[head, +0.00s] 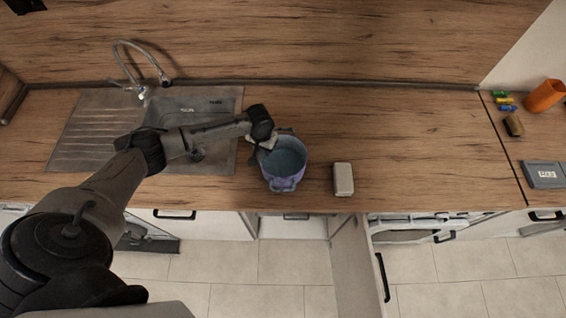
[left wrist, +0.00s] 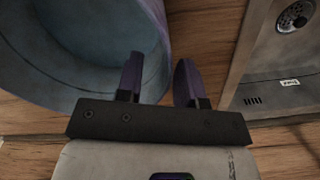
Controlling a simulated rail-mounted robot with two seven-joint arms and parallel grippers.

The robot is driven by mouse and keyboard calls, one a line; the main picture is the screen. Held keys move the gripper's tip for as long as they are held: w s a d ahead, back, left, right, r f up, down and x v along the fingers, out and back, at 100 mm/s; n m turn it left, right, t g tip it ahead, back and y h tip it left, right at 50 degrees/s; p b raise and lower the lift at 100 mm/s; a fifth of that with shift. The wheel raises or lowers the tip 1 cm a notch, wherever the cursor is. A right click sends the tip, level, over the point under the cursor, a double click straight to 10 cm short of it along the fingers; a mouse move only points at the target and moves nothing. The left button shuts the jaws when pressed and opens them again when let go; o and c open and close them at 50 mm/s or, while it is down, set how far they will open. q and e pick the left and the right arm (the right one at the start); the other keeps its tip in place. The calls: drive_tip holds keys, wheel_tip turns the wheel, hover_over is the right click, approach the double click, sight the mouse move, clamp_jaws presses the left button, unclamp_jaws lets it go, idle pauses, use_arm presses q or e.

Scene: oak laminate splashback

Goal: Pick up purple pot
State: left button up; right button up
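The purple pot (head: 286,164) stands on the wooden counter right of the sink, near the front edge. It is blue-purple outside and duller blue inside, with a handle at the front. My left gripper (head: 263,146) is at the pot's back-left rim. In the left wrist view, the pot (left wrist: 95,35) fills the upper left. The left gripper's fingers (left wrist: 158,82) are apart there, with the pot's wall appearing between them; contact cannot be told. My right gripper is not in view.
The sink (head: 195,105) with its tap is on the left. A small beige box (head: 343,179) stands close right of the pot. An orange cup (head: 545,95) and a grey box (head: 543,174) are far right. A cabinet door (head: 357,265) stands open below. The counter's right middle is clear.

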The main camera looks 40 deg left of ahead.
use_arm(q)
drive_tip(key=shift+f, duration=1.3)
clamp_jaws()
drive_tip(key=shift+s+a, duration=0.1)
idle(0.4)
